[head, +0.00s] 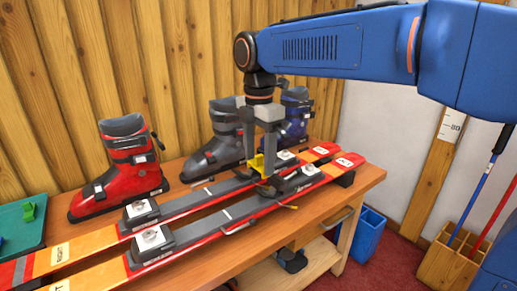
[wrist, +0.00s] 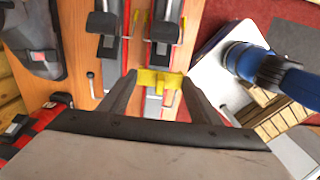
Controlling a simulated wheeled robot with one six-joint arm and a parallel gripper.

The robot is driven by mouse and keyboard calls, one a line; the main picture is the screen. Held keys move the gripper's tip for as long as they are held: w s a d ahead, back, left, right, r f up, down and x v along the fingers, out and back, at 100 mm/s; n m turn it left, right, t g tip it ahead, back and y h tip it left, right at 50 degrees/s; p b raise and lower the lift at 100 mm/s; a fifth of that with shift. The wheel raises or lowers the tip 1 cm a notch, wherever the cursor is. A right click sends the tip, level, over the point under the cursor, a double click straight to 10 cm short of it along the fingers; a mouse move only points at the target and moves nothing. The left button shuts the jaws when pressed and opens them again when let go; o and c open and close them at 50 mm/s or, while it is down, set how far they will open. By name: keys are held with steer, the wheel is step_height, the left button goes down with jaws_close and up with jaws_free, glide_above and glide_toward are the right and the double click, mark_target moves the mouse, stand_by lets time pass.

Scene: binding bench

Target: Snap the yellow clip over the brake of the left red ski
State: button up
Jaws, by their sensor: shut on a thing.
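Two red-and-orange skis lie side by side on the bench. The nearer one, its label partly cut off and ending in T, is the left red ski (head: 205,237); the farther one is marked RIGHT (head: 95,240). My gripper (head: 264,148) points down above the skis near their heel bindings, shut on the yellow clip (head: 258,163). In the wrist view the clip (wrist: 158,77) spans between the fingertips (wrist: 159,84), in front of the left ski. A thin brake arm (head: 289,206) shows beside the left ski's binding. I cannot tell whether the clip touches the brake.
A red boot (head: 120,175), a grey boot (head: 215,150) and a blue boot (head: 296,115) stand behind the skis along the wooden wall. A green tray (head: 22,243) with a green clip (head: 29,212) is at far left. A blue bin (head: 367,236) stands on the floor.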

mark_target(259, 192)
steer(key=shift+w+f, duration=0.1)
steer(key=shift+f, duration=3.35)
steer(key=shift+o, duration=1.2)
steer(key=c, duration=0.3)
steer(key=shift+c, duration=0.2)
steer(key=shift+f, duration=2)
